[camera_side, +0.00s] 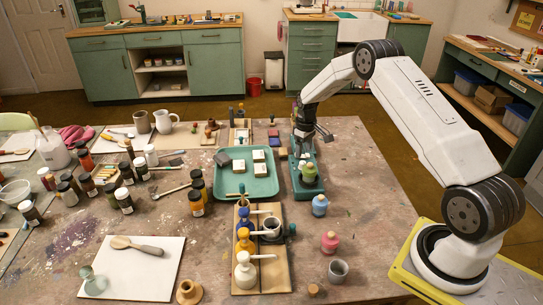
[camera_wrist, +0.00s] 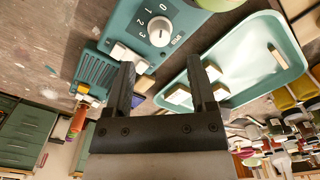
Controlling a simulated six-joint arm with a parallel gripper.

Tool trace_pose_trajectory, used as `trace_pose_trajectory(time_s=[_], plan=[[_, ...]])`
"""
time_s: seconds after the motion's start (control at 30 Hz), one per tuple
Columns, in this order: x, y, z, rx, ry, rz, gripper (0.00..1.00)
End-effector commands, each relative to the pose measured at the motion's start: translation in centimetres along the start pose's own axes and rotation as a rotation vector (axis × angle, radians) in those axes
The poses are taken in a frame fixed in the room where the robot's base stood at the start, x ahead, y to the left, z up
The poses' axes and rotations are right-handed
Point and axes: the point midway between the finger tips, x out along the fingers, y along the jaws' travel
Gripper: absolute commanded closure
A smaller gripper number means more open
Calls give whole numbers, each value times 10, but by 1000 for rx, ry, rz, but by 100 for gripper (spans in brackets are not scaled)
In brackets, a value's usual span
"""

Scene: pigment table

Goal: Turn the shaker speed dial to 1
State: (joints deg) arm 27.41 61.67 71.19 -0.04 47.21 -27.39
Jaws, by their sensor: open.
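The shaker (camera_side: 296,183) is a long teal unit near the middle of the table in the side view. In the wrist view its teal panel (camera_wrist: 118,32) shows a round white speed dial (camera_wrist: 160,31) with the printed numbers 0, 1, 2 and 3 beside it. I cannot tell for sure which number the dial points to. My gripper (camera_wrist: 161,64) is open and empty, its two black fingers apart, with the dial beyond the tips and between them in the picture. In the side view my gripper (camera_side: 312,140) hangs over the shaker's far part and hides some of it.
A green bottle (camera_side: 309,173) stands on the shaker's near end. A teal tray (camera_side: 232,186) with pale blocks lies close on the left. Blue (camera_side: 320,205) and pink (camera_side: 330,242) bottles stand nearer. The table's right part is mostly clear.

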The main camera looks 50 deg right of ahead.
Motion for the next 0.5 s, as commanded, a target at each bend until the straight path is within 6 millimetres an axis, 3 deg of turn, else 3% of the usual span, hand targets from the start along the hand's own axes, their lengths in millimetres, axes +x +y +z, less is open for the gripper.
trace_pose_trajectory(time_s=[0.3,0.5], plan=[[39,0,0,1,0,1,28],[53,0,0,1,0,2,28]])
